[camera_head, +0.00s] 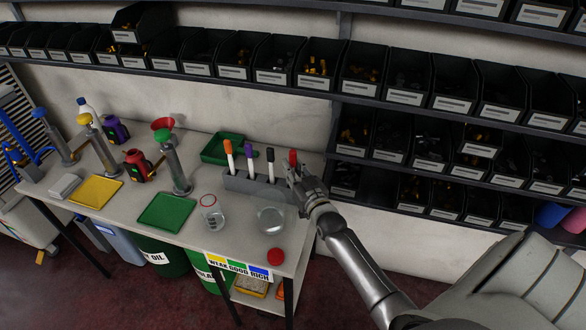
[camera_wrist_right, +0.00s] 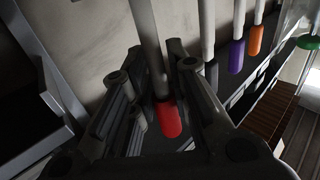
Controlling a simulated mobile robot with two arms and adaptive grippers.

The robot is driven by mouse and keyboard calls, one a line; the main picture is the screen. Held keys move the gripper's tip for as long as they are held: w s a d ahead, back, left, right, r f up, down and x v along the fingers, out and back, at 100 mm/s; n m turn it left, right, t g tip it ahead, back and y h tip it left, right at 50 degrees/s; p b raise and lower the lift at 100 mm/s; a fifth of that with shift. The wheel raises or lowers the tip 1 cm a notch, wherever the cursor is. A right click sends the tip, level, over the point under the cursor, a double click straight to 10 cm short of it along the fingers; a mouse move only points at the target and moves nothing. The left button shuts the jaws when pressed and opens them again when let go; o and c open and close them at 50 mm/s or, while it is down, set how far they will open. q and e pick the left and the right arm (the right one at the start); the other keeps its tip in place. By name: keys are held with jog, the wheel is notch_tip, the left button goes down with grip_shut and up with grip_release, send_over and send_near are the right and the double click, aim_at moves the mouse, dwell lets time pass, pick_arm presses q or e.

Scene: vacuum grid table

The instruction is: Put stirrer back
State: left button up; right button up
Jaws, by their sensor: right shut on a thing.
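My right gripper (camera_head: 300,183) is shut on the red-tipped stirrer (camera_head: 293,156) at the right end of the grey holder (camera_head: 240,182). The stirrer is roughly upright with its red end up. The gripper hides its lower part, so I cannot tell whether it is seated in the holder. In the right wrist view the red tip (camera_wrist_right: 168,118) and pale shaft show between the fingers of the right gripper (camera_wrist_right: 150,85). Orange (camera_head: 228,147), purple (camera_head: 248,150) and black (camera_head: 270,155) tipped stirrers stand in the holder. My left gripper is out of view.
A green tray (camera_head: 222,148) is behind. Shelves of black bins (camera_head: 405,96) rise behind my right arm.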

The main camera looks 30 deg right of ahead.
jog(key=shift+f, duration=0.1)
jog(key=o, duration=0.8)
jog(key=s, duration=0.4)
jog(key=s+a, duration=0.1)
jog(key=s, duration=0.3)
jog(key=s+a+b, duration=0.1)
jog(key=s, duration=0.3)
